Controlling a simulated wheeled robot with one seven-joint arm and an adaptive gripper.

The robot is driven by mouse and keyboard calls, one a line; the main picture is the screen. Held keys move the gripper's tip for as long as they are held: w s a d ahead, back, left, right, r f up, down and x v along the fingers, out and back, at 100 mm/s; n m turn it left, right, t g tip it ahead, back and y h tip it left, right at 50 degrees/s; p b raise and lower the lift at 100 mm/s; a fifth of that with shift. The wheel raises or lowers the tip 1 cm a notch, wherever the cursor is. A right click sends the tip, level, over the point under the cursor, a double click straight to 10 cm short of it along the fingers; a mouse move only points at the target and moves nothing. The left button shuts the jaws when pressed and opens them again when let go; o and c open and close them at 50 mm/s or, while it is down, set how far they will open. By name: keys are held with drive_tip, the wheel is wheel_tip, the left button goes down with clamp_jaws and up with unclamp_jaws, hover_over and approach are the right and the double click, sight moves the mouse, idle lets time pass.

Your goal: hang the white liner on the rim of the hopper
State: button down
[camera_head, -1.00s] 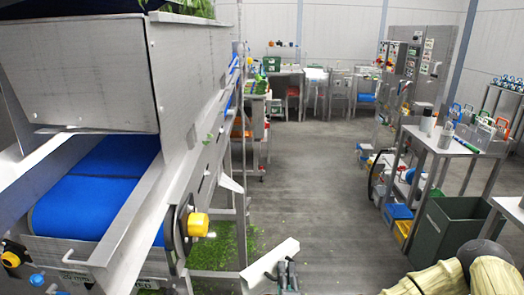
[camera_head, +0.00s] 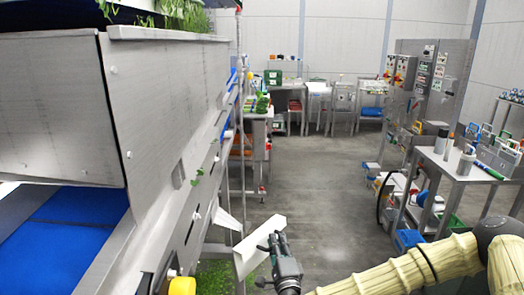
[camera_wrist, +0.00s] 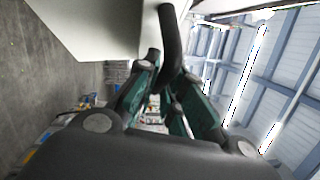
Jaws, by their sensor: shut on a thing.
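The white liner (camera_head: 250,250) is a pale, flat-sided piece held tilted in front of my body in the head view. My gripper (camera_head: 272,246) is shut on its right side. In the wrist view the liner (camera_wrist: 90,22) fills the upper left, and my gripper's dark fingers (camera_wrist: 165,72) meet its edge. The hopper (camera_head: 55,115) is the large steel box at the left of the head view, with leafy greens (camera_head: 185,14) over its top edge. The liner is to the right of the hopper and below its rim (camera_head: 165,34), apart from it.
A blue belt (camera_head: 60,235) runs under the hopper, with a yellow knob (camera_head: 181,286) beside its frame. Cut greens (camera_head: 215,278) lie on the floor. A steel table (camera_head: 455,165) with bottles stands at right. The middle floor (camera_head: 325,195) is clear.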

drive_tip(key=w+a+r+n+g+y+p, duration=0.15)
drive_tip(key=w+r, duration=0.35)
drive_tip(key=r, duration=0.7)
drive_tip(key=w+a+r+n+y, duration=0.1)
drive_tip(key=w+r+y, duration=0.25)
drive_tip(key=r, duration=0.85)
drive_tip(key=w+a+r+n+g+y+p, duration=0.15)
drive_tip(key=w+r, duration=0.45)
drive_tip(key=r, duration=0.6)
drive_tip(key=s+r+n+g+y+p, duration=0.15)
drive_tip(key=s+r, duration=0.35)
drive_tip(key=r, duration=1.4)
drive_tip(key=s+r+n+g+y, duration=0.1)
drive_tip(key=s+r+n+y, duration=0.3)
drive_tip(key=r, duration=1.5)
drive_tip(key=shift+a+m+p, duration=1.15)
drive_tip(key=shift+a+m, duration=0.1)
drive_tip(key=shift+a, duration=7)
wheel_tip(320, 180, down, 14)
drive_tip(key=b, duration=0.9)
drive_tip(key=shift+f+h, duration=0.25)
drive_tip(key=shift+h, duration=0.15)
